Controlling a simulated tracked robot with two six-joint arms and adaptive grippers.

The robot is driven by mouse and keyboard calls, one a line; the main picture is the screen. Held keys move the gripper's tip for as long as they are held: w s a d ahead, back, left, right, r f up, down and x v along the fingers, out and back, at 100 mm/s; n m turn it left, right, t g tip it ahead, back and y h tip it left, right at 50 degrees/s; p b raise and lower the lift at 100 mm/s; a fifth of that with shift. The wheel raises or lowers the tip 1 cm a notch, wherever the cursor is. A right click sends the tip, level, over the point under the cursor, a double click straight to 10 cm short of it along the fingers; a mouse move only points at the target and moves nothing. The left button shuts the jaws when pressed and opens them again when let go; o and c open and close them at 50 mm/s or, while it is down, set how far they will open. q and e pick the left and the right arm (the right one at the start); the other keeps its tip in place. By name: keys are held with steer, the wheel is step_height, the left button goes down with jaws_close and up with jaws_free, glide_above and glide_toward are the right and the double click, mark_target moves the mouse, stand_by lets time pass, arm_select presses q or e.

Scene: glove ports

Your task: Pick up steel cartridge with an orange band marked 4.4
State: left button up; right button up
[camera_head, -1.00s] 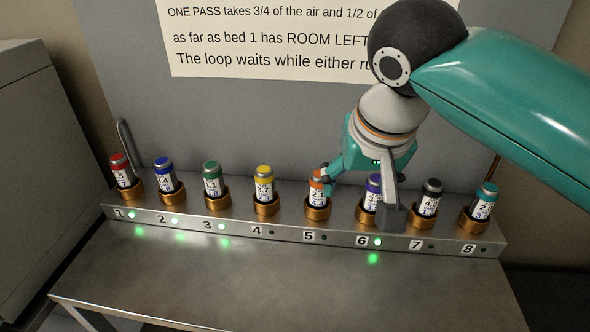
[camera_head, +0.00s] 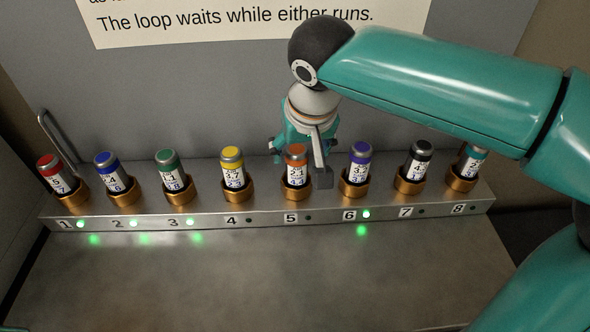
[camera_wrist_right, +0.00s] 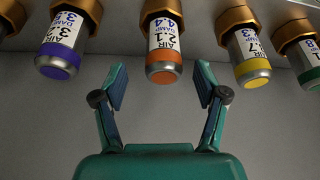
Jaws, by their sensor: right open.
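The steel cartridge with the orange band (camera_head: 296,165) stands upright in the copper-coloured holder at number 5. In the right wrist view the gripper (camera_wrist_right: 162,88) is open, and the cartridge end is centred between and slightly beyond the fingertips. No contact shows. My left gripper is in neither view.
The purple-banded cartridge (camera_head: 359,165) stands close on the right and the yellow-banded one (camera_head: 232,168) on the left. Several more cartridges fill the other holders on the steel rack (camera_head: 270,216). The bench front (camera_head: 230,280) is clear. A grey wall stands behind.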

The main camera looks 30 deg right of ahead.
mark_target(297, 167)
steer(key=shift+s+a+x, duration=0.1)
steer(key=shift+x, duration=1.55)
steer(key=shift+s+a+x, duration=0.15)
steer(key=shift+x, duration=1.5)
steer(key=shift+f, duration=0.1)
jaws_close()
